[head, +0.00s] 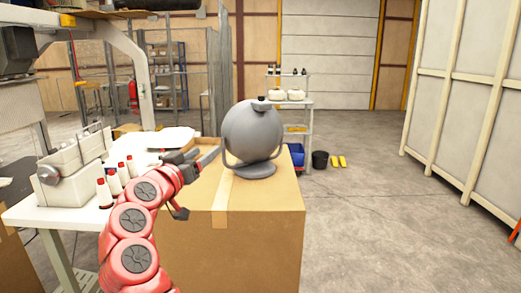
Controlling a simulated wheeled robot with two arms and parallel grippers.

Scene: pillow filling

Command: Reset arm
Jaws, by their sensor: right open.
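The object stands on a large cardboard box (262,228).
A white table (38,212) at the left holds a grey machine (70,178) and several red-capped bottles (104,193). Behind the box are a small shelf cart (309,128), a blue bin (297,154) and a black bucket (320,160).

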